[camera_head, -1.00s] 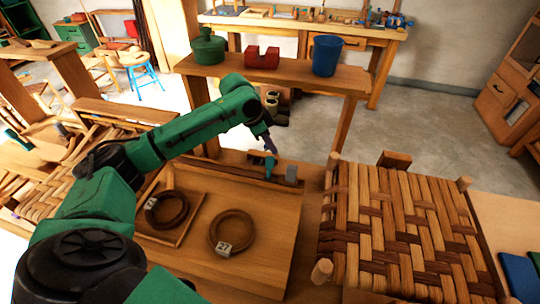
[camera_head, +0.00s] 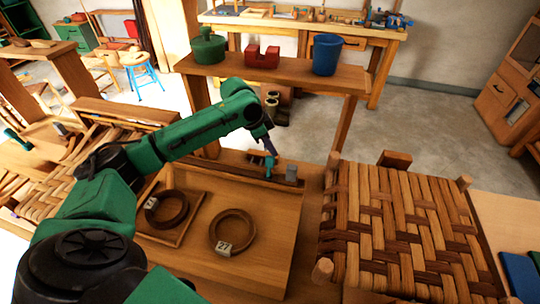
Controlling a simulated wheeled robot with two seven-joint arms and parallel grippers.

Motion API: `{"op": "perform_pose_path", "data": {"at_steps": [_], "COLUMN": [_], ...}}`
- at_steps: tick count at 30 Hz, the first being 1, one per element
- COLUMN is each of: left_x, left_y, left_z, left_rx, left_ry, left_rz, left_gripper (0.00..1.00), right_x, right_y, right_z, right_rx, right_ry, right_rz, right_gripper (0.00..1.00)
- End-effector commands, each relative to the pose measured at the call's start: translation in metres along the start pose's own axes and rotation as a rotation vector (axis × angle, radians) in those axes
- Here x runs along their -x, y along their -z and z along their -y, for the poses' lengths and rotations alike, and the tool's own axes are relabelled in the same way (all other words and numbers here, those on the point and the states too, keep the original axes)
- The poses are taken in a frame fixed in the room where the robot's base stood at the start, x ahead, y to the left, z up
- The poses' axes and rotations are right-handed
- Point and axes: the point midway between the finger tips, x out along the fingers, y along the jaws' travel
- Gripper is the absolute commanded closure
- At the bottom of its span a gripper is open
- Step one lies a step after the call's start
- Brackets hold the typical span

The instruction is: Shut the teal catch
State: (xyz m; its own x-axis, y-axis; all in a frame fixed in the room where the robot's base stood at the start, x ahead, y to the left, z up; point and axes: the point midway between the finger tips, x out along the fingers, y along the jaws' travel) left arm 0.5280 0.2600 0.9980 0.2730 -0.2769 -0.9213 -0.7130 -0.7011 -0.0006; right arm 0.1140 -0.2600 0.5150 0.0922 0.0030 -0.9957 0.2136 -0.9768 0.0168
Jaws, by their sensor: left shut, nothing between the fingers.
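The teal catch (camera_head: 268,169) is a small upright piece at the back edge of the wooden board, beside a small grey block (camera_head: 291,174). My left gripper (camera_head: 271,151) comes down from the upper left. Its fingers are shut and empty, with the tips right at the top of the catch. I cannot tell whether they touch it. The catch is small and partly covered by the fingers, so its exact position is hard to read. My right gripper is not in view.
Two brown rings, one at left (camera_head: 166,208) and one at centre (camera_head: 233,231), lie on the board. A woven bark seat (camera_head: 400,230) stands close on the right. A shelf (camera_head: 270,75) behind holds a green pot (camera_head: 208,48), a red block (camera_head: 263,58) and a blue bucket (camera_head: 326,54).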

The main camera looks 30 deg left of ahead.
Motion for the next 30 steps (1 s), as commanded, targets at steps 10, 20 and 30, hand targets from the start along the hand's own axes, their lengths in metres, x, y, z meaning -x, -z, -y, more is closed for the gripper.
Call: {"op": "perform_pose_path", "data": {"at_steps": [10,20,30], "left_x": [-0.009,-0.006,-0.005], "left_y": [-0.004,-0.009,-0.019], "left_z": [0.0,-0.009,-0.026], "left_rx": [0.001,0.002,0.001], "left_ry": [0.0,0.0,-0.007], "left_rz": [-0.001,0.002,0.008], "left_gripper": [1.0,1.0,1.0], "right_x": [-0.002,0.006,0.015], "right_y": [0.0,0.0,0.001], "right_z": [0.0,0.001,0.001], "right_rx": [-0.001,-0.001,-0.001], "right_ry": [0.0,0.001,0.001], "right_rz": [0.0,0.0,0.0], "right_gripper": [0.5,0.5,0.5]}}
